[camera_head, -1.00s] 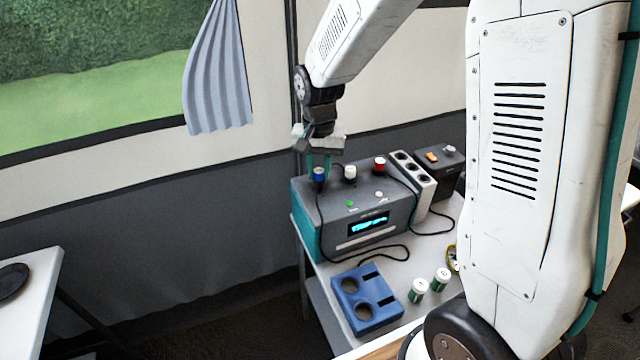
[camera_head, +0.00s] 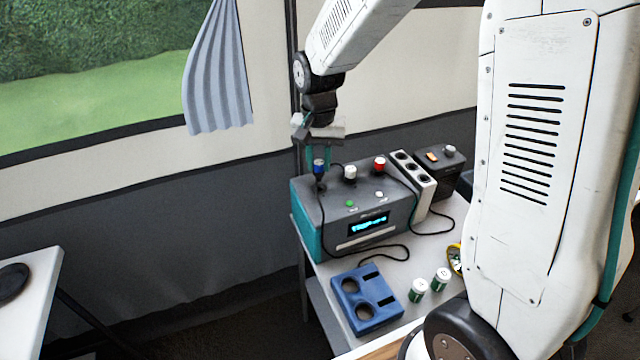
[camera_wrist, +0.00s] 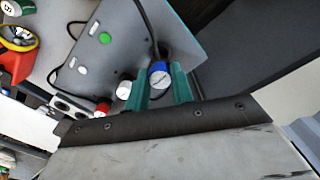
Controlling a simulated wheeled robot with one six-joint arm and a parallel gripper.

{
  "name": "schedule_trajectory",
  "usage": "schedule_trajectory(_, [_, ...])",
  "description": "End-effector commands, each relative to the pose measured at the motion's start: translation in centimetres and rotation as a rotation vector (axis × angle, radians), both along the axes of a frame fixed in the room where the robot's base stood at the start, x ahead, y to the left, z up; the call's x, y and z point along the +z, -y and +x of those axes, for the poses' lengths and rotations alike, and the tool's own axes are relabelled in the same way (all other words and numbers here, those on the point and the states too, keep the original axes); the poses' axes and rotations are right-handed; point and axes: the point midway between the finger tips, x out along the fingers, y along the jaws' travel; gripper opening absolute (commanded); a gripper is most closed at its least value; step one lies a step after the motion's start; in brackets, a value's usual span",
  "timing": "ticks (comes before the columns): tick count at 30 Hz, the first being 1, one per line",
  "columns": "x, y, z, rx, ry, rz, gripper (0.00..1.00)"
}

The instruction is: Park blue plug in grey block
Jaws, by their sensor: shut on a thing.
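The blue plug (camera_head: 319,167) is at the back left corner of the grey-and-teal device (camera_head: 340,190), with a black cable hanging from it. My gripper (camera_head: 318,157) points down with its teal fingers on either side of the plug, shut on it. The plug's blue cap also shows between the fingers in the wrist view (camera_wrist: 159,74). I cannot tell whether its lower end is clear of the device. The pale grey block (camera_head: 424,186), with several dark round sockets on top, stands against the device's right side. Its sockets look empty.
A white plug (camera_head: 350,172) and a red plug (camera_head: 379,164) stand on the device, right of the blue one. A dark box (camera_head: 441,170) stands behind the grey block. A blue holder (camera_head: 366,300) and two small jars (camera_head: 418,290) are in front. Black cables lie on the table.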

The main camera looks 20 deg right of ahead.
Motion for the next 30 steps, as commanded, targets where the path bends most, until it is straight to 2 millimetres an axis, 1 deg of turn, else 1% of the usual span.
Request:
schedule_trajectory(4, [2.4,0.2,0.1,-0.001,0.004,0.0,0.01])
schedule_trajectory(6, [2.1,2.0,-0.1,-0.006,0.001,-0.001,0.01])
schedule_trajectory(8, [2.0,3.2,-0.2,-0.007,0.001,-0.001,0.01])
schedule_trajectory(14, [2.0,8.0,-0.5,-0.007,0.001,-0.001,0.01])
schedule_trajectory(30, [2.0,21.5,-1.5,-0.006,0.0,0.0,0.01])
